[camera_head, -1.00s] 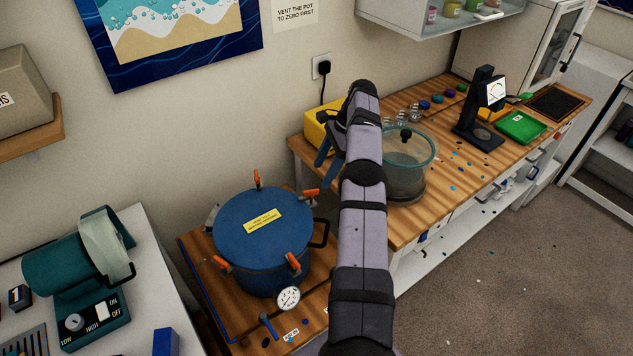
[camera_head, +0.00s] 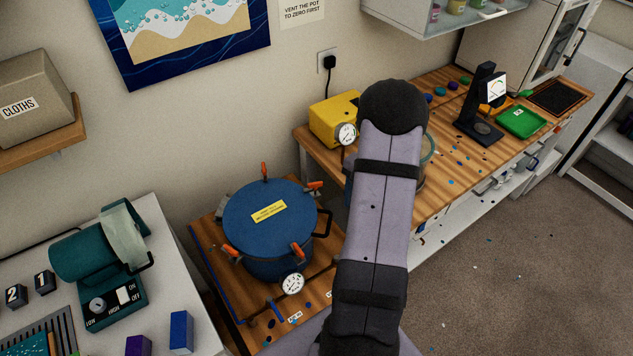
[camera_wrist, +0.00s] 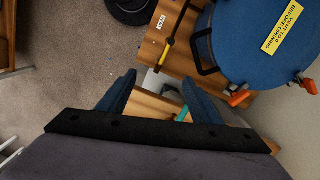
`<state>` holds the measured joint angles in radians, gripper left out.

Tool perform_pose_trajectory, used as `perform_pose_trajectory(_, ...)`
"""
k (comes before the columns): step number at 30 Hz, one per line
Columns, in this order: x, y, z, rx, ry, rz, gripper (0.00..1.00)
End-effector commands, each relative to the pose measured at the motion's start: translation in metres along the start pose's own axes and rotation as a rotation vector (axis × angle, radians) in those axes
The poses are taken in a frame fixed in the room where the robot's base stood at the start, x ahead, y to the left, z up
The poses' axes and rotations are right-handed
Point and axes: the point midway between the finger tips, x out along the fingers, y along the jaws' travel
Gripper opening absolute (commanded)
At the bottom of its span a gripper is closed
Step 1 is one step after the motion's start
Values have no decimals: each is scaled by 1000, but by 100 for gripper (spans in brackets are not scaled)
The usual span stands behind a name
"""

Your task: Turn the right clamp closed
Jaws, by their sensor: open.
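The blue pressure pot (camera_head: 262,260) stands on a low wooden bench, its lid (camera_head: 240,205) bearing a yellow label and orange-handled clamps. The right clamp (camera_head: 314,186) sits at the lid's right edge with its handle sticking outward; the back clamp (camera_head: 264,170) stands upright. In the wrist view, the pot lid (camera_wrist: 265,45) is at upper right, with the right clamp (camera_wrist: 238,97) at its lower left edge and another clamp (camera_wrist: 309,85) beyond. My gripper (camera_wrist: 160,92) is open and empty, left of and apart from the right clamp. In the head view my arm hides it.
The pot's black side handle (camera_head: 326,222) is near the right clamp. A pressure gauge (camera_head: 292,284) is at the pot's front. A yellow box (camera_head: 334,118) with a gauge stands on the wooden worktop behind. A green machine (camera_head: 100,270) is on the white table at left.

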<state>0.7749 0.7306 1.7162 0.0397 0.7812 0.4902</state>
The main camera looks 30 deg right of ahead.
Motion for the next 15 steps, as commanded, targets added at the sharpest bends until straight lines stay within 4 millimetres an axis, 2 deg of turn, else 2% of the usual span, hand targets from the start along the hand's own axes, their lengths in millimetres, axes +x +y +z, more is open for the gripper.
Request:
perform_pose_trajectory(1, 18, 5, 4, -6, 28, 1, 59)
perform_pose_trajectory(6, 60, 15, 11, -36, 156, -37, 59)
perform_pose_trajectory(10, 82, 19, 26, -71, 244, -91, 59)
perform_pose_trajectory(15, 97, 19, 56, -116, 334, -191, 59)
